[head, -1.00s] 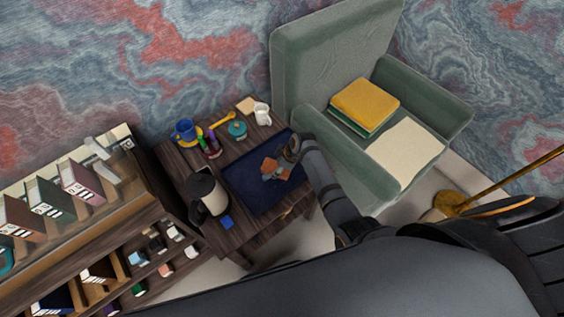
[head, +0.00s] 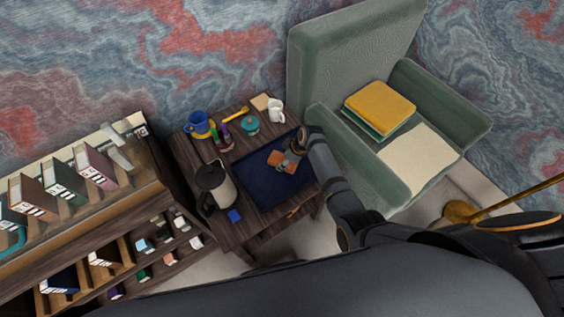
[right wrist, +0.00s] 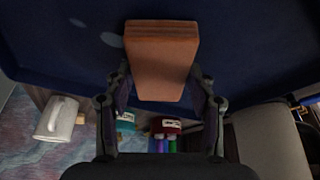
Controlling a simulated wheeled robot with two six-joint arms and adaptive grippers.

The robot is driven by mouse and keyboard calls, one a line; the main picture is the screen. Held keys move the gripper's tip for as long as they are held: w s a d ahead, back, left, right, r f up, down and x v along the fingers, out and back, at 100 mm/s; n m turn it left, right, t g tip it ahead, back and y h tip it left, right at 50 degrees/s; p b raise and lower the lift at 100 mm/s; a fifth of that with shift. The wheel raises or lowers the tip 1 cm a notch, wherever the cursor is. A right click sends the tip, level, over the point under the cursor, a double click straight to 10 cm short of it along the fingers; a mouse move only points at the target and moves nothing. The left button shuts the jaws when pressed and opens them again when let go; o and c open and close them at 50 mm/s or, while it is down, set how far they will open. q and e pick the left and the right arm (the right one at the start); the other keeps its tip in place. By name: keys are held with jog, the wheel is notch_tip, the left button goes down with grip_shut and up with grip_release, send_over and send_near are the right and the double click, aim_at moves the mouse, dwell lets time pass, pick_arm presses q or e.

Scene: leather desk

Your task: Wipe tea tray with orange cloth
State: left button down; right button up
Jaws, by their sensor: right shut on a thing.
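The tea tray (head: 262,192) is a dark blue rectangle on a dark wooden side table; its blue surface also fills the top of the right wrist view (right wrist: 235,50). A few pale spots (right wrist: 110,40) show on it there. My right gripper (head: 293,150) is over the tray's upper right part, shut on the orange cloth (head: 282,162). The cloth looks like a flat folded block between the two fingers in the right wrist view (right wrist: 160,55). It is over or against the tray; contact is hard to tell. My left gripper is not in view.
Around the tray stand a kettle (head: 217,187), a blue cup (head: 199,122), a teal lidded pot (head: 250,124), a white mug (head: 277,112), markers (head: 227,137) and a blue block (head: 234,215). A green armchair (head: 350,150) is right, a bookshelf (head: 100,225) left.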

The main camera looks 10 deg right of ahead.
jog(key=shift+w+d, duration=0.4)
jog(key=shift+d, duration=0.4)
jog(key=shift+w+d+f+b, duration=0.1)
jog(key=shift+w+d+b, duration=0.2)
jog(key=shift+d, duration=0.45)
jog(key=shift+w+d+b, duration=0.15)
jog(key=shift+w+d, duration=0.15)
jog(key=shift+d, duration=0.4)
jog(key=shift+s+a, duration=0.1)
